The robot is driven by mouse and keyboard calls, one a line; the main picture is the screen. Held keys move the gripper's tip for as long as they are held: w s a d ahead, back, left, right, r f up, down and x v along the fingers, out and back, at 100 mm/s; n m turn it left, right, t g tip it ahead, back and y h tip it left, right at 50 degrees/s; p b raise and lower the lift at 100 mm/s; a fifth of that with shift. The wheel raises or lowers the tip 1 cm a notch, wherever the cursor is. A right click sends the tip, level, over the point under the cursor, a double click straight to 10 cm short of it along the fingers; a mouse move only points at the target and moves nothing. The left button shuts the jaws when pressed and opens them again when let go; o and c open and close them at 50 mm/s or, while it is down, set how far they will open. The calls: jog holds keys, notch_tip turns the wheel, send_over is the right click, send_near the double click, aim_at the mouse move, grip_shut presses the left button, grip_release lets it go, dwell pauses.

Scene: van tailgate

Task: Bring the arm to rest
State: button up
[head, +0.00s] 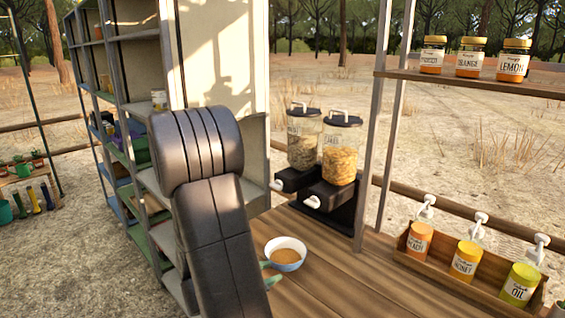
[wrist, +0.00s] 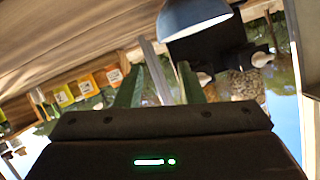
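My dark arm fills the middle of the head view and reaches down to the wooden counter. My gripper (head: 269,273) shows there only as two green fingertips, apart from each other, at the left of a bowl (head: 286,264). The bowl is white and pale blue with brown food in it, and stands on the counter. In the wrist view, which is upside down, the green fingers of my gripper (wrist: 167,60) stand apart with nothing between them. The bowl (wrist: 195,18) is beyond the fingertips. The rest of my gripper is hidden in the head view.
Two cereal dispensers (head: 340,152) stand behind the bowl. A wooden tray (head: 450,272) of pump bottles is at the right, below a shelf (head: 470,82) with several jars. A tall shelf rack (head: 125,110) is at the left. The counter (head: 345,285) between bowl and tray is clear.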

aim_at(297, 263)
jog(key=x, duration=1.3)
jog(key=shift+p, duration=0.35)
jog(key=shift+w+d+f, duration=0.2)
jog(key=shift+w+d, duration=0.25)
jog(key=shift+w, duration=0.05)
